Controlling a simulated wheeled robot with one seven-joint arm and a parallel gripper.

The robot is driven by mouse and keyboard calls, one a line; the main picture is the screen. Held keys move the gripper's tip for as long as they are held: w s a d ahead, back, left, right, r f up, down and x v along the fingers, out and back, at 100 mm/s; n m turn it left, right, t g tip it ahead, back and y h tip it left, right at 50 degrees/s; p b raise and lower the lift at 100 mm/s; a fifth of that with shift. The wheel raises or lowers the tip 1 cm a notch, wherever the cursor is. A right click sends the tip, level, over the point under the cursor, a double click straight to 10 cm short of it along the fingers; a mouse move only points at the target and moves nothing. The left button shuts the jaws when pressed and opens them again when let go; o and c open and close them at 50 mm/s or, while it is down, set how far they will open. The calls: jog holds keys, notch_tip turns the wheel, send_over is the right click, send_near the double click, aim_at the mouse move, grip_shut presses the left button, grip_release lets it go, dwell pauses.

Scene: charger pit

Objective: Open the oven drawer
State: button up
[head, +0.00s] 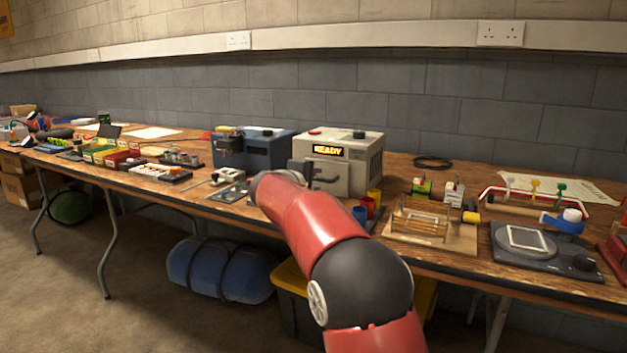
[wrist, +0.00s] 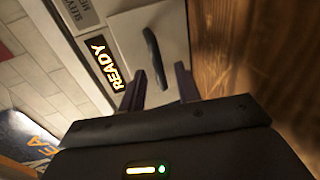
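The oven is a beige box (head: 362,150) with a lit READY display, standing on the workbench against the wall. The display also shows sideways in the wrist view (wrist: 106,64). The handle's near end lies between the fingers in the picture, with gaps on both sides. In the head view my gripper (head: 304,172) is in front of the oven and partly hides the drawer front.
A blue machine (head: 262,150) stands just left of the oven. Red, yellow and blue cups (head: 368,207) stand close at its right front. A wooden rack (head: 430,228) and a dark scale-like device (head: 540,250) are further right. The bench (head: 470,185) has little free room.

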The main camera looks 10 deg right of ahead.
grip_shut()
jog(key=shift+s, duration=0.1)
jog(key=f+b+v, duration=0.1)
jog(key=b+v, duration=0.1)
jog(key=v, duration=0.2)
jog(key=f+b+v, duration=0.1)
jog(key=b+v, duration=0.2)
jog(key=v, duration=0.1)
jog(key=f+b+v, duration=0.1)
jog(key=b+v, duration=0.1)
jog(key=v, duration=0.3)
jog(key=shift+s+a, duration=0.2)
jog(key=shift+a, duration=0.1)
jog(key=shift+s+a+r, duration=0.15)
jog(key=shift+s+a, duration=0.1)
jog(key=shift+s, duration=0.25)
grip_release()
